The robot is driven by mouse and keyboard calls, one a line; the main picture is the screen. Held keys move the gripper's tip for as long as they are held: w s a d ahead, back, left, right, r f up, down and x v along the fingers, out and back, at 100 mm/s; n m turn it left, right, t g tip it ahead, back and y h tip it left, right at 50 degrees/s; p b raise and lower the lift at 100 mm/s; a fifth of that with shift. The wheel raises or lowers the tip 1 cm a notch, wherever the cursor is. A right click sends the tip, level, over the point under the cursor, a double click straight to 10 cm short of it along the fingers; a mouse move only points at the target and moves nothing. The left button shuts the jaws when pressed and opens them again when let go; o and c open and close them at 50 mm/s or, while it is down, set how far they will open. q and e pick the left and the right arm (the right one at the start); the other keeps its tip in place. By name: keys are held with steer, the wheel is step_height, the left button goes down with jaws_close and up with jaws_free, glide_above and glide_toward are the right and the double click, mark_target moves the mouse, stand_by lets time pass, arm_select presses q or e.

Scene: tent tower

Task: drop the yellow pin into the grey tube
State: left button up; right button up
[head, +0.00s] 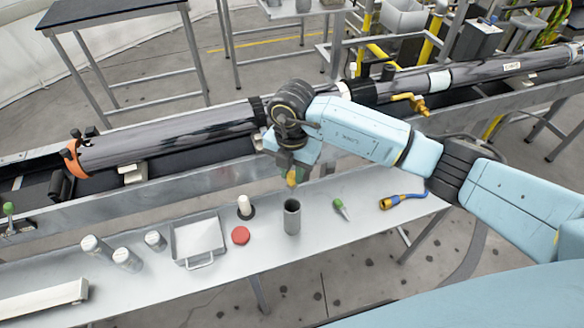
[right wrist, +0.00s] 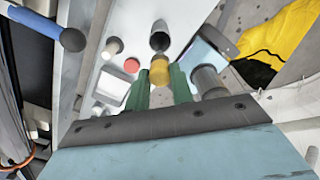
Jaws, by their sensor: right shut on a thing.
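The yellow pin (head: 292,178) is in my right gripper (head: 291,168), held above the bench just behind and above the grey tube. In the right wrist view the pin (right wrist: 160,70) shows between the two green fingers. The grey tube (head: 292,217) stands upright on the bench with its dark open mouth facing up. In the right wrist view the tube (right wrist: 159,37) lies just beyond the pin, and the two look apart. The pin's lower end is not clearly seen. My left gripper is not in view.
On the bench (head: 330,238), a white cylinder on a dark base (head: 245,206), a red disc (head: 240,235) and a metal tray (head: 198,240) stand left of the tube. A green-topped item (head: 340,208) and a blue-yellow tool (head: 403,199) lie right. A long pipe (head: 180,135) runs behind.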

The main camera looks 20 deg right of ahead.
mark_target(292, 190)
step_height(292, 190, down, 8)
steer(key=b, duration=0.5)
steer(key=shift+r+b, duration=0.15)
steer(key=shift+b, duration=0.2)
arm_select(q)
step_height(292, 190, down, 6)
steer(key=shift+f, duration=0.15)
arm_select(e)
steer(key=o, duration=1)
steer(key=shift+o, duration=0.2)
steer(key=shift+r, duration=0.15)
step_height(292, 190, up, 7)
steer(key=p, duration=0.6)
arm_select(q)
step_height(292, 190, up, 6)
